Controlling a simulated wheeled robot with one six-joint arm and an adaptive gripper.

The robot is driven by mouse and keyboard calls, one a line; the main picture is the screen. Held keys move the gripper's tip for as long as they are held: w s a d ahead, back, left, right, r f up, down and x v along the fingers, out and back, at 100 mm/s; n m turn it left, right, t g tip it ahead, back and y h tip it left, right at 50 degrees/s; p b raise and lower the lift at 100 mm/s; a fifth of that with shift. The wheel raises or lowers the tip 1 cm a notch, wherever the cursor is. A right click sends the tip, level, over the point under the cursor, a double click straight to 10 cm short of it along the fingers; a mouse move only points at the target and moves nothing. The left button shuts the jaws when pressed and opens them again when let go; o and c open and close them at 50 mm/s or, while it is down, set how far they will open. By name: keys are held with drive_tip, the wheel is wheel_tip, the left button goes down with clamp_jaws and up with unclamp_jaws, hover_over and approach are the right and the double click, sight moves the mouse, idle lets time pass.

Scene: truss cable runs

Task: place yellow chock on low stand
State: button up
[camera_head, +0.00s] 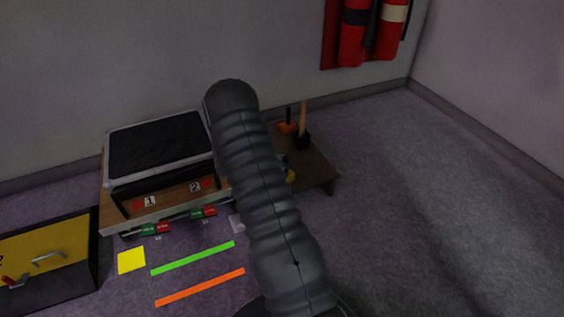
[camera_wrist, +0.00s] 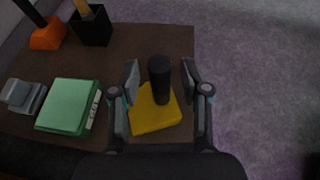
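The yellow chock (camera_wrist: 154,112) has an upright black handle. In the wrist view it sits at the edge of the brown low stand (camera_wrist: 120,62). My gripper (camera_wrist: 161,67) is open, with one finger on each side of the handle and a gap visible on both sides.
A green box (camera_wrist: 68,105), a grey block (camera_wrist: 24,95), an orange chock (camera_wrist: 47,36) and a black holder (camera_wrist: 91,27) share the stand. A wooden bench (camera_head: 112,205) with a black-topped frame is left. Open floor (camera_head: 400,220) lies right.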

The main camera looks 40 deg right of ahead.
drive_tip(key=shift+r, duration=0.3)
drive_tip(key=p+v, duration=0.2)
drive_tip(key=v, duration=1)
drive_tip(key=s+a+r+m+y, duration=0.35)
drive_tip(key=s+r, duration=0.25)
drive_tip(key=r, duration=0.3)
drive_tip(key=s+a+r+m+y, duration=0.2)
drive_tip(key=s+a+r+m, duration=0.35)
drive_tip(key=r, duration=0.35)
drive_tip(key=s+a+r+m+t+y, duration=0.3)
drive_tip(key=s+a+r+m+y, duration=0.1)
drive_tip(key=s+a, duration=0.3)
drive_tip(key=s+a+r+m+t+y, duration=0.3)
drive_tip(key=s+a+r, duration=0.3)
drive_tip(key=s, duration=0.5)
drive_tip(key=shift+a+m+t+y, duration=0.4)
drive_tip(key=shift+a+t+y, duration=0.15)
drive_tip(key=shift+a, duration=0.1)
